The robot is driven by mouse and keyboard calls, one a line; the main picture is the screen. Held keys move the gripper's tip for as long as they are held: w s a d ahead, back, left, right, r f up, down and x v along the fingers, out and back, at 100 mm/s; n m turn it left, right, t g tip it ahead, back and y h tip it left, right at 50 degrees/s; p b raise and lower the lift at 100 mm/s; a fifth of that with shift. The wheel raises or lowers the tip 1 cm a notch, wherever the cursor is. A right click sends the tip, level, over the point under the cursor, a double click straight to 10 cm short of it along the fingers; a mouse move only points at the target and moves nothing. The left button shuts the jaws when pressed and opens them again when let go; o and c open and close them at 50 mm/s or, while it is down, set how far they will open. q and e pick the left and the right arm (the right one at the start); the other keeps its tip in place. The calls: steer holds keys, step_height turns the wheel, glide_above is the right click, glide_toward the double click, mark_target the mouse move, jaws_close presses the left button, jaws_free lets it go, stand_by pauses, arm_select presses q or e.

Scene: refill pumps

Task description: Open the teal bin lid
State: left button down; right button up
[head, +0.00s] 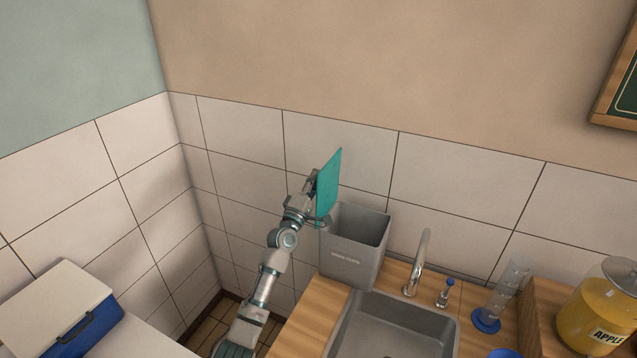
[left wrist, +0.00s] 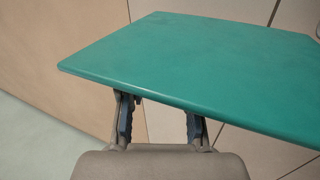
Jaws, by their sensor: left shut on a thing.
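The teal lid (head: 329,187) stands nearly upright at the left rim of the open grey bin (head: 353,259), whose inside shows from above. My left gripper (head: 313,187) is at the lid's left face, shut on the lid. In the left wrist view the lid (left wrist: 200,68) fills the upper part, and the two fingers of the left gripper (left wrist: 160,118) reach up to it. The fingertips are hidden there by the lid, so the exact grip point does not show. My right gripper is in neither view.
The bin stands on a wooden counter (head: 312,318) beside a grey sink (head: 395,328) and a chrome faucet (head: 422,262). A blue and white cooler (head: 62,312) is at lower left. Tiled walls are close behind.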

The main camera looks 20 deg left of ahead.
arm_select(q)
steer(key=shift+a+r, duration=0.15)
steer(key=shift+r, duration=0.1)
steer(key=c, duration=1)
jaws_free()
steer(key=shift+o, duration=0.7)
steer(key=shift+w+f, duration=0.3)
steer(key=v, duration=1.2)
steer(key=shift+f, duration=0.1)
